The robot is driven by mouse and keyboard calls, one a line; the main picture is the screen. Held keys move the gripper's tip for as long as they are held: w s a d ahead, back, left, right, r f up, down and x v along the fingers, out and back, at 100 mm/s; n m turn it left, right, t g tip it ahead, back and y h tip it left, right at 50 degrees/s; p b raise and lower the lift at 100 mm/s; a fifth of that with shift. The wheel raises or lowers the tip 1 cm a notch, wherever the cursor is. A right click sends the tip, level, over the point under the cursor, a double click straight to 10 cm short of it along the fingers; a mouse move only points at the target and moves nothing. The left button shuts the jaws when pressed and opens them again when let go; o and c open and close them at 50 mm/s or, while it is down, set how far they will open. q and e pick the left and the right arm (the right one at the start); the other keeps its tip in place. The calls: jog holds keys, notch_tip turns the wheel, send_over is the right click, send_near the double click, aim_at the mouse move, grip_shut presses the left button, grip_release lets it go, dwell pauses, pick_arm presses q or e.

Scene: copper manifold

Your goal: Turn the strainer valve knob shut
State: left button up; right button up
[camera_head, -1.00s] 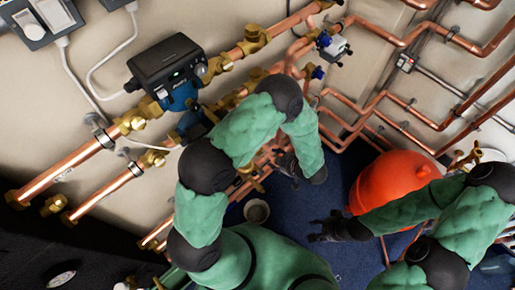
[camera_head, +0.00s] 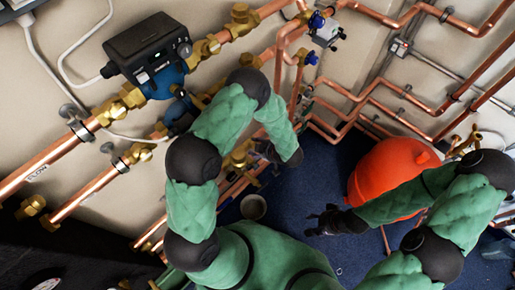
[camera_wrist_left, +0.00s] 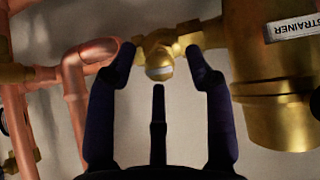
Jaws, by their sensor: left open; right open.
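In the left wrist view a large brass strainer body (camera_wrist_left: 275,60) with a STRAINER label stands at the right. A small brass valve (camera_wrist_left: 160,48) with a pale-faced round end joins its left side. My left gripper (camera_wrist_left: 163,62) is open, with its fingertips on either side of this valve; I cannot tell whether they touch it. In the head view my left gripper (camera_head: 264,152) is at the lower copper pipes beside a brass fitting (camera_head: 240,155), partly hidden by my arm. My right gripper (camera_head: 325,220) is open and empty above the blue floor, away from the valve.
A black and blue pump (camera_head: 150,60) sits on the upper left pipe. An orange-red tank (camera_head: 385,180) stands beside my right arm. A small grey cup (camera_head: 253,207) is on the floor. Copper pipes (camera_head: 340,95) run close around the left gripper.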

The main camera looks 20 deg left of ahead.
pick_arm(q)
grip_shut()
jog(key=shift+n, duration=0.4)
jog(key=n, duration=0.2)
jog(key=shift+s+a+n+t+p, duration=0.1)
jog(key=shift+n+t+p, duration=0.2)
jog(key=shift+n, duration=0.1)
jog(key=n, duration=0.4)
jog(key=shift+s+f+t, duration=0.1)
jog(key=shift+t, duration=0.3)
jog(key=n+b, duration=0.1)
jog(key=n, duration=0.2)
jog(key=n+b, duration=0.1)
jog(key=n, duration=0.2)
jog(key=n+t+y+b, duration=0.1)
jog(key=n, duration=0.3)
jog(key=shift+s+f, duration=0.2)
jog(key=shift+f, duration=0.1)
